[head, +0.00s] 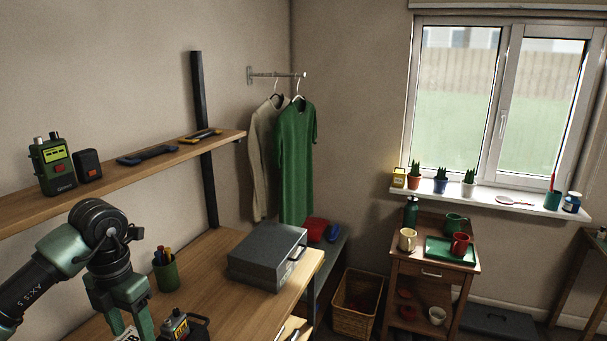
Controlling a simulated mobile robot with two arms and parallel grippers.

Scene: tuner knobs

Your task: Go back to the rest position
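My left arm comes in from the left, bent at a dark and green joint. Its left gripper (132,319) points down over the near left of the wooden workbench (205,300). Its green fingers stand apart, and the tips are at the bottom edge of the view. A white label with dark letters (126,334) shows low between the fingers; I see no clear grip on it. A green handheld radio with top knobs (54,165) stands on the wall shelf. My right gripper is out of view.
The wooden shelf (215,143) runs above my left arm, holding a small black device (88,166) and tools. A pen cup (166,273) and a grey metal box (268,256) stand on the workbench. A wicker basket (355,304) and a small cabinet (436,268) stand farther right.

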